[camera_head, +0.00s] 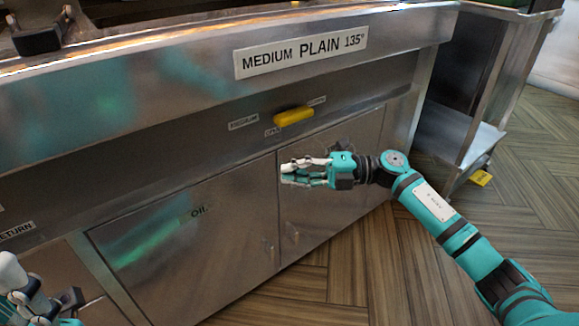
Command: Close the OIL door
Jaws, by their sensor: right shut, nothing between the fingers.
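The OIL door (190,255) is a steel panel low on the front of the fryer cabinet, with a small "OIL" label (198,211) near its top. It looks about flush with the panels beside it; I cannot tell whether a small gap is left. My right gripper (284,173) is shut and empty, its fingertips pointing left near the upper right edge of the OIL door. I cannot tell whether it touches the steel. My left gripper (32,300) is partly in view at the lower left corner, and its fingers are too cut off to judge.
A second steel panel (325,212) lies behind my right gripper. A yellow handle (294,116) sticks out above it, under the "MEDIUM PLAIN 135°" sign (301,53). A steel shelf unit (480,140) stands at right. The wooden floor (350,275) in front is clear.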

